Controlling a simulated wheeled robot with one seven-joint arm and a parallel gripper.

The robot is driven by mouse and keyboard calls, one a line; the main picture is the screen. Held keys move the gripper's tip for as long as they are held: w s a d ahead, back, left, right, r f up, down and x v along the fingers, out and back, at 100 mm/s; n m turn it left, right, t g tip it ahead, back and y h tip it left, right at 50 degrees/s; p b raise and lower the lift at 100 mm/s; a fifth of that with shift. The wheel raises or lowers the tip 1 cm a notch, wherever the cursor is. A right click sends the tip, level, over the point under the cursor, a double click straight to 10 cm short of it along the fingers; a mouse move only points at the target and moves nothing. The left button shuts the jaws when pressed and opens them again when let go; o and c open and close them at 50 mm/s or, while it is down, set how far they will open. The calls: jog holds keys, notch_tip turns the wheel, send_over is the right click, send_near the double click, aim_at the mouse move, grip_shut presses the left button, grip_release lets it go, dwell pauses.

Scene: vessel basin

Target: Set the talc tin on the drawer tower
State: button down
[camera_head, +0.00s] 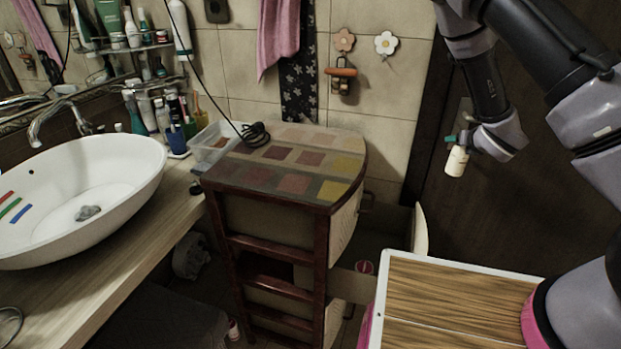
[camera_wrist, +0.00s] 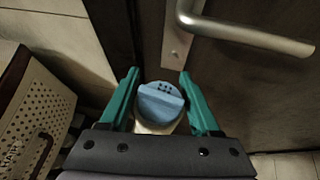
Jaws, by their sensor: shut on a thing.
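The talc tin (camera_head: 456,162) is a small cream cylinder held upright in my gripper (camera_head: 462,144), in front of the dark door. In the wrist view its blue cap with small holes (camera_wrist: 160,101) sits between the two green fingers of my gripper (camera_wrist: 159,95), which are shut on it. The drawer tower (camera_head: 290,160) stands left of the gripper, with a patchwork top of coloured squares and a dark red wooden frame. The tin is apart from the tower, to its right.
A coiled black cable (camera_head: 254,133) lies at the tower top's back left edge; the rest of the top is clear. A clear plastic box (camera_head: 212,146) stands beside it on the basin counter. Some drawers stick out at the right. A metal door handle (camera_wrist: 245,35) is near the gripper.

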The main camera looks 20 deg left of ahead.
jog(key=s+a+r+n+g+y, duration=0.1)
jog(key=s+a+r+n+y, duration=0.15)
jog(key=a, duration=0.55)
jog(key=s+a+r+n+y, duration=0.1)
jog(key=s+a+r, duration=0.15)
jog(key=a, duration=0.45)
jog(key=s+a+r+n+g+y, duration=0.1)
jog(key=a+r+n, duration=0.15)
jog(key=a, duration=0.55)
jog(key=s+a+r+n+g+y, duration=0.2)
jog(key=s+a+r, duration=0.1)
jog(key=s+a, duration=0.55)
jog(key=s+a+r+n+g+y, duration=0.2)
jog(key=s+a+r+n, duration=0.15)
jog(key=s+a, duration=0.5)
jog(key=shift+m, duration=0.45)
jog(key=f, duration=0.6)
jog(key=a+f, duration=0.1)
jog(key=f, duration=0.2)
jog(key=shift+w+f, duration=0.15)
jog(key=shift+w, duration=0.25)
jog(key=shift+f, duration=0.15)
jog(key=shift+c, duration=0.5)
grip_release()
